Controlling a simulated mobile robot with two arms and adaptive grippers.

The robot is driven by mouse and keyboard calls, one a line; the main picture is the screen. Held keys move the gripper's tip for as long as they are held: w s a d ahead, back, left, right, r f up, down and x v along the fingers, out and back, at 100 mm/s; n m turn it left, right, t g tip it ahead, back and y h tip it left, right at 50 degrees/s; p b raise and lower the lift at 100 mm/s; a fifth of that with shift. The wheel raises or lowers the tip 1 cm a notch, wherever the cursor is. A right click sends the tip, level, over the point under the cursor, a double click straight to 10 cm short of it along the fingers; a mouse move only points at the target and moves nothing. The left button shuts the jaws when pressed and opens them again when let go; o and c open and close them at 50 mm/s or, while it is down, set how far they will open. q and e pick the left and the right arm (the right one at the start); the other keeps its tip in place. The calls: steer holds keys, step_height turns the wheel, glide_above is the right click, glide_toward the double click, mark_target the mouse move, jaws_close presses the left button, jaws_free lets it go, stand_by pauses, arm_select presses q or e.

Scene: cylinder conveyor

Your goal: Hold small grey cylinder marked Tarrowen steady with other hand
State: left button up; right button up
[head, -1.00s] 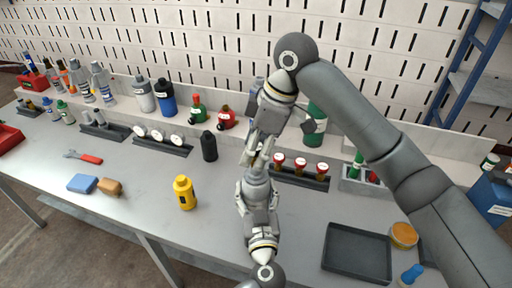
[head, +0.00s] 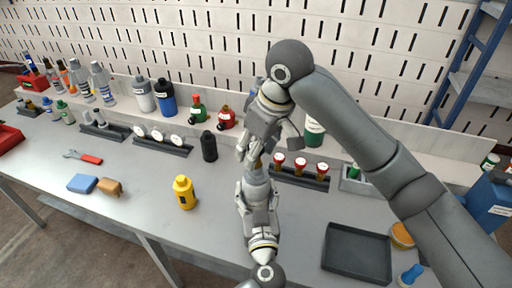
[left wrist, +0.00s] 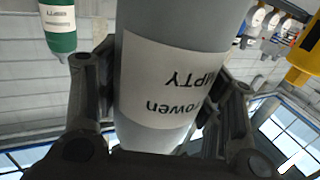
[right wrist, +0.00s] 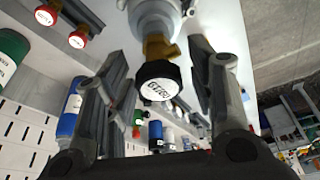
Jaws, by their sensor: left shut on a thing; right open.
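The small grey cylinder (left wrist: 175,65) fills the middle of the left wrist view. Its white label shows upside down, with "...rowen" and "...MPTY" readable. My left gripper (left wrist: 160,105) is shut around its body. In the head view the left gripper (head: 257,192) holds it over the bench, the body mostly hidden by the fingers. The right wrist view shows its brass valve (right wrist: 158,47) and black, labelled knob (right wrist: 158,88). My right gripper (right wrist: 158,60) is open, with a finger on either side of the valve and visible gaps. In the head view the right gripper (head: 255,145) is just above the left one.
A yellow cylinder (head: 184,193) stands left on the bench, and a black one (head: 209,147) behind it. A rack with red-topped gauges (head: 300,172) is close right of the grippers. A dark tray (head: 357,254) lies front right. The front middle bench is clear.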

steer(key=m+t+h, duration=0.1)
steer(key=m, duration=0.4)
stand_by(0.4)
steer(key=shift+f, duration=1.25)
steer(key=shift+w, duration=0.1)
jaws_close()
steer(key=n+g+y, duration=0.1)
steer(key=n, duration=0.4)
steer(key=shift+r+n, duration=0.1)
steer(key=shift+n, duration=0.3)
